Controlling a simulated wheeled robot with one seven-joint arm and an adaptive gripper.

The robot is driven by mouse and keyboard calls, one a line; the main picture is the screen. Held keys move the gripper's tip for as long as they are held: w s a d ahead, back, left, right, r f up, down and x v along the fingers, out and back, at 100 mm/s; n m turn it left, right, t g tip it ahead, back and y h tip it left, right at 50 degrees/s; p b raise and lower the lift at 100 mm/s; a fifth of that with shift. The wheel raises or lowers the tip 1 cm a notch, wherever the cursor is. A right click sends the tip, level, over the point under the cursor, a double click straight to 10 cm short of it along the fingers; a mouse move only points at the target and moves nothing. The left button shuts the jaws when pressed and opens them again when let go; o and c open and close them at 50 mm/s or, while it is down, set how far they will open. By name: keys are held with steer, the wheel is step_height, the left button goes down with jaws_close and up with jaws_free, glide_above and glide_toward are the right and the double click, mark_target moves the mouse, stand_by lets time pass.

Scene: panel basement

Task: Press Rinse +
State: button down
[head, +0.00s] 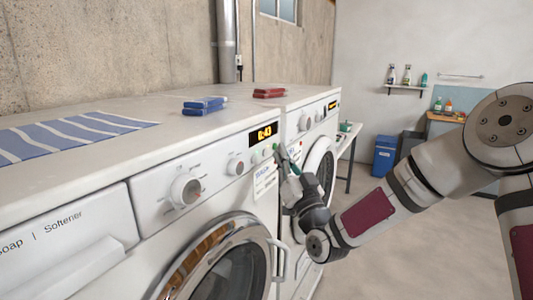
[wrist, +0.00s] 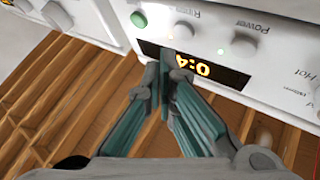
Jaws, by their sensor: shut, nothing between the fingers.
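In the wrist view the washer panel appears upside down. A white round button (wrist: 185,28) sits beside a partly readable "Rinse" label. Left of it is a green round button (wrist: 138,18). My gripper (wrist: 160,60) is shut and empty, its teal fingertips overlapping the left end of the lit display (wrist: 205,68), short of both buttons in the picture. I cannot tell whether the tips touch the panel. In the head view, my gripper (head: 280,156) is at the right end of the front washer's panel, near its display (head: 263,133).
A white button (wrist: 243,43) is marked "Power", with a small green light beside it. The front washer's knobs (head: 186,190) and round door (head: 228,265) are left of and below my gripper. A second washer (head: 310,140) stands behind.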

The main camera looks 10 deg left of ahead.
steer(key=d, duration=0.1)
steer(key=s+d, duration=0.1)
steer(key=d, duration=0.1)
steer(key=d+p, duration=0.1)
steer(key=shift+s+d, duration=0.35)
steer(key=shift+s, duration=0.05)
steer(key=s+d+g+h, duration=0.9)
steer(key=s+d+h, duration=0.3)
steer(key=s+d, duration=0.25)
steer(key=s+d+f+m+g, duration=0.1)
steer(key=s+d+m+g, duration=0.1)
steer(key=s, duration=0.9)
steer(key=s+d+f+m+g, duration=0.1)
steer(key=s+d+g, duration=0.3)
steer(key=s, duration=0.8)
steer(key=shift+d+f+m+h, duration=0.3)
steer(key=shift+d+m, duration=0.1)
steer(key=shift+d, duration=0.25)
